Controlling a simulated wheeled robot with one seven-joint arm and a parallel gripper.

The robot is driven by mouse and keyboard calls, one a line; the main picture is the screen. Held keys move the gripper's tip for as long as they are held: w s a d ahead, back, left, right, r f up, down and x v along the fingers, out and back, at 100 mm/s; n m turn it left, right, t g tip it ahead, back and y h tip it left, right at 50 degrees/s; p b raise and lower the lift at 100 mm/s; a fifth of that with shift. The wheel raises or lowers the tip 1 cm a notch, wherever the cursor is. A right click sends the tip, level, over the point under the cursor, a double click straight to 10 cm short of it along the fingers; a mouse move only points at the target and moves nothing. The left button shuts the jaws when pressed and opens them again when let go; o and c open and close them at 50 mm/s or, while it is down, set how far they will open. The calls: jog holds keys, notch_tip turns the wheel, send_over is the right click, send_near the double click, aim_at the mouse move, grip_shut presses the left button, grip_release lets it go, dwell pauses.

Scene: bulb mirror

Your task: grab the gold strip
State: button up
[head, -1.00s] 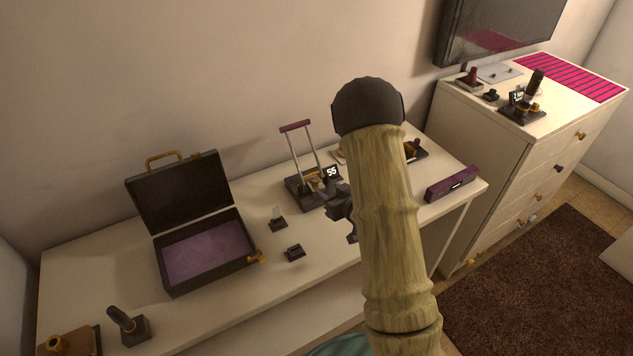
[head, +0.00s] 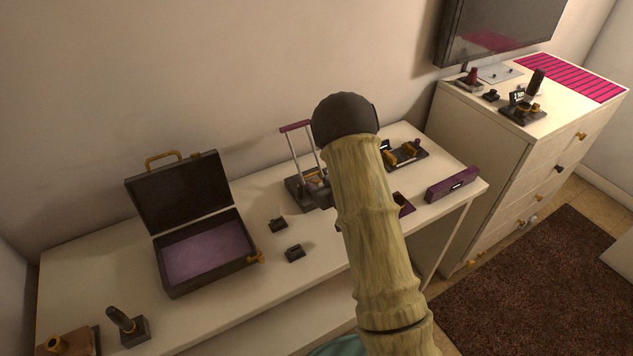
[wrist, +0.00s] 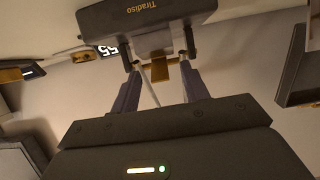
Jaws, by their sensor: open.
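The gold strip (wrist: 160,71) shows in the wrist view as a short gold piece below a dark block (wrist: 150,22) lettered "Tiradiso". My gripper (wrist: 160,76) is open, with one finger on each side of the strip's visible part. I cannot tell whether either finger touches it. In the head view, my arm hides most of the gripper and part of the dark device (head: 306,190) with two upright rods and a maroon top bar (head: 296,126). The strip cannot be made out clearly there.
An open black case (head: 205,250) with a purple lining stands to the left on the white table (head: 120,265). Two small dark pieces lie between the case and the device. A purple box (head: 452,185) lies at the table's right end.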

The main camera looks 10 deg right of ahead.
dwell(0.4)
grip_shut()
jog(key=shift+r, duration=0.1)
jog(key=shift+r, duration=0.25)
notch_tip(320, 180, up, 3)
jog(key=shift+p, duration=1.2)
jog(key=s+d+p, duration=0.2)
jog(key=s+p, duration=0.1)
jog(key=s, duration=0.5)
jog(key=s+d+p, duration=0.2)
jog(key=s+d, duration=0.1)
jog(key=s, duration=0.6)
jog(key=shift+d+p, duration=0.3)
jog(key=shift+p, duration=0.1)
